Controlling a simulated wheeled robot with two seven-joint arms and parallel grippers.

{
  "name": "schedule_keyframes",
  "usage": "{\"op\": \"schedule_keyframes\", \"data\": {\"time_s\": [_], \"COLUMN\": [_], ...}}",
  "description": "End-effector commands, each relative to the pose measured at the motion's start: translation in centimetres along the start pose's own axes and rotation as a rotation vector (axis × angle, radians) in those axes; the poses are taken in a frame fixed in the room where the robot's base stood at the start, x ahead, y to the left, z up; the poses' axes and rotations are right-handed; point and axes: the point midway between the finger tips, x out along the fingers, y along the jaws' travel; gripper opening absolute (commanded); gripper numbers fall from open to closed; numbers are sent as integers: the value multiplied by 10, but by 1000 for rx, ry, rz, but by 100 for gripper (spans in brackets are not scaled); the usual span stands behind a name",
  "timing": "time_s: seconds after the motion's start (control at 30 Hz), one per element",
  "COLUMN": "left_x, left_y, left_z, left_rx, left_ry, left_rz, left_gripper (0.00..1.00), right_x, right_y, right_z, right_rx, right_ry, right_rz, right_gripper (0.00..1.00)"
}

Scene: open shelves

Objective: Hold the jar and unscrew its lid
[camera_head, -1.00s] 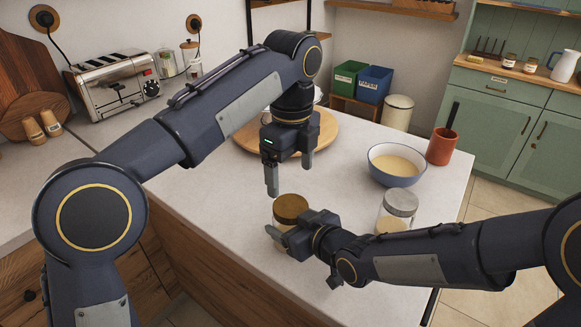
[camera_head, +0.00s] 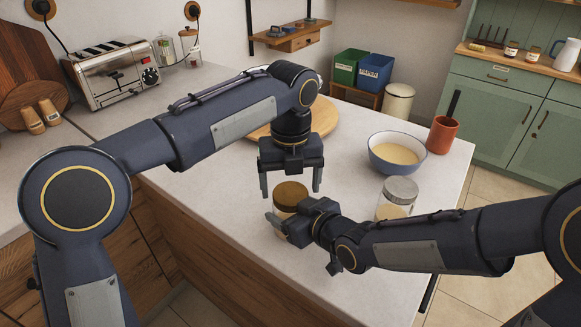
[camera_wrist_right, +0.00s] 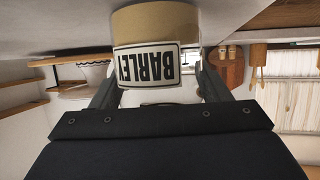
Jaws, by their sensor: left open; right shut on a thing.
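The jar with a brown lid (camera_head: 291,195) stands on the white counter, partly hidden by my right gripper (camera_head: 282,230). In the right wrist view the jar (camera_wrist_right: 155,25) appears upside down with a white label reading BARLEY. My right gripper (camera_wrist_right: 150,90) is shut on the jar's body, one finger on each side. My left gripper (camera_head: 290,190) points down just above the brown lid, fingers spread wide and empty. The lid sits on the jar.
A second jar with a silver lid (camera_head: 401,189) stands to the right, behind my right forearm. A blue bowl (camera_head: 397,168) and an orange-red cup (camera_head: 442,135) stand farther back. A round wooden board (camera_head: 325,117) lies behind my left gripper.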

Motion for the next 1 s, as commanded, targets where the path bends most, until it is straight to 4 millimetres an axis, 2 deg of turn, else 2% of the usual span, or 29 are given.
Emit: {"op": "schedule_keyframes", "data": {"time_s": [0.13,0.43,0.77,0.9,1.0], "left_x": [10,12,12,12,11], "left_y": [0,0,0,0,0], "left_z": [0,0,0,0,0], "left_rx": [-1,-1,-1,-37,-182], "left_ry": [1,0,0,0,-1], "left_rz": [0,-1,-1,-1,0], "left_gripper": [84,82,39,37,37], "right_x": [0,0,0,0,0], "right_y": [0,0,0,0,0], "right_z": [0,0,0,0,0], "right_rx": [0,0,0,0,0], "right_ry": [1,1,1,1,1], "right_rz": [0,0,0,0,0], "right_gripper": [6,6,6,6,6]}}
